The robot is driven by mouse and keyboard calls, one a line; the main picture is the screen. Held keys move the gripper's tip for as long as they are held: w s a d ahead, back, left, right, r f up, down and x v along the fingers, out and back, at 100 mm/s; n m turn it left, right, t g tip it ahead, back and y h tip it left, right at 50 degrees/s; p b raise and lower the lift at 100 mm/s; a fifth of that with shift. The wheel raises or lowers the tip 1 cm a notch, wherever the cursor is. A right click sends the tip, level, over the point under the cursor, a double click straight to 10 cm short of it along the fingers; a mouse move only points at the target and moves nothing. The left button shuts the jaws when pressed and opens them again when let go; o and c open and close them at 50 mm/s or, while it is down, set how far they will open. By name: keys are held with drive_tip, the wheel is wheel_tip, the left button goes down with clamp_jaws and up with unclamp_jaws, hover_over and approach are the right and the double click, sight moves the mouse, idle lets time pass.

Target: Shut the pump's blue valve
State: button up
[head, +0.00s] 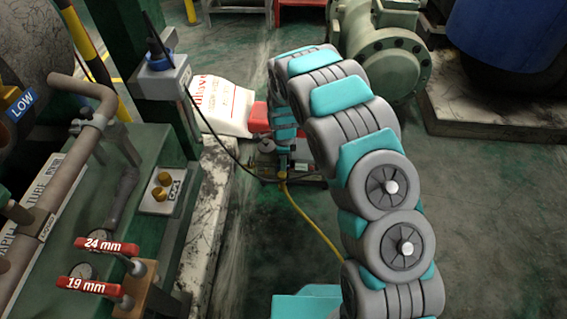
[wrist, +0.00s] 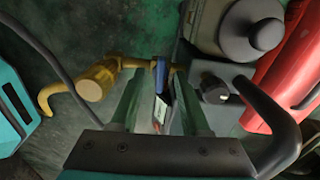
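The pump's blue valve handle (wrist: 161,74) shows in the wrist view, on a brass fitting (wrist: 135,63) at the pump's side. A dark piece with a white label (wrist: 160,108) extends from it toward my palm. My gripper (wrist: 158,76) is open, with one finger on each side of the handle and a visible gap to both. Whether either finger touches it is hard to tell. The pump (wrist: 215,75) is grey with a black handle. In the head view the pump (head: 312,172) sits on the floor, and my arm hides the valve and most of my gripper.
A yellow hose (head: 318,222) runs from the pump across the floor; its brass end (wrist: 92,84) shows in the wrist view. A red cylinder (wrist: 285,72) lies right of the pump. A white sack (head: 222,105) and a green console (head: 120,180) stand left. Right floor is clear.

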drive_tip(key=shift+r, duration=0.15)
idle(0.4)
wheel_tip(320, 180, up, 9)
drive_tip(key=p, duration=0.1)
drive_tip(key=shift+p, duration=0.3)
idle(0.4)
idle(0.3)
